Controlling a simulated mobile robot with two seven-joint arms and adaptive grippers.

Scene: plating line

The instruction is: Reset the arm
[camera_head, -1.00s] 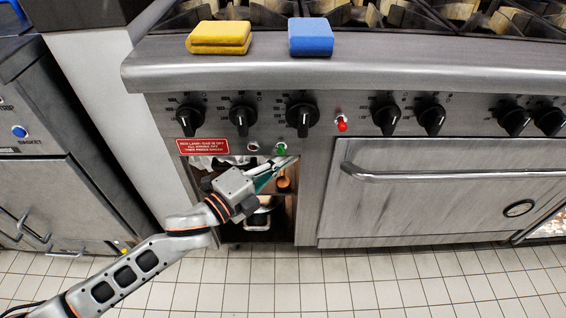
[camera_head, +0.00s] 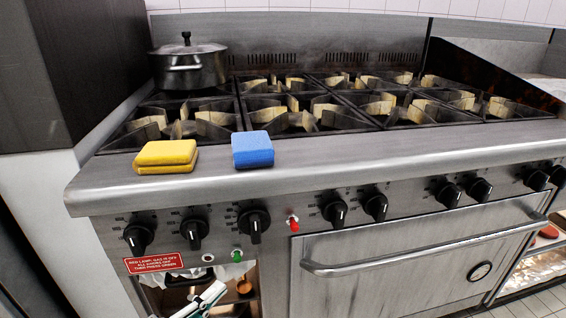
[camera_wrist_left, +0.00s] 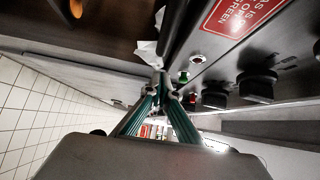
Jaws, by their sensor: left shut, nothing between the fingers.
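My left gripper (camera_head: 208,298) shows at the bottom edge of the head view, in front of the open compartment below the stove's left knobs. Its fingers are shut with nothing between them. Most of my left arm is out of the head view. In the left wrist view the fingers (camera_wrist_left: 162,90) come together in the middle, near the green button (camera_wrist_left: 183,77) on the panel. The green button also shows in the head view (camera_head: 237,255), above and right of the fingers. My right gripper is not in view.
The stove front has black knobs (camera_head: 254,222), a red lamp (camera_head: 293,222), a red sign (camera_head: 153,263) and an oven handle (camera_head: 420,250). A yellow sponge (camera_head: 166,156) and a blue sponge (camera_head: 252,150) lie on the front ledge. A lidded pot (camera_head: 188,68) stands at the back left.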

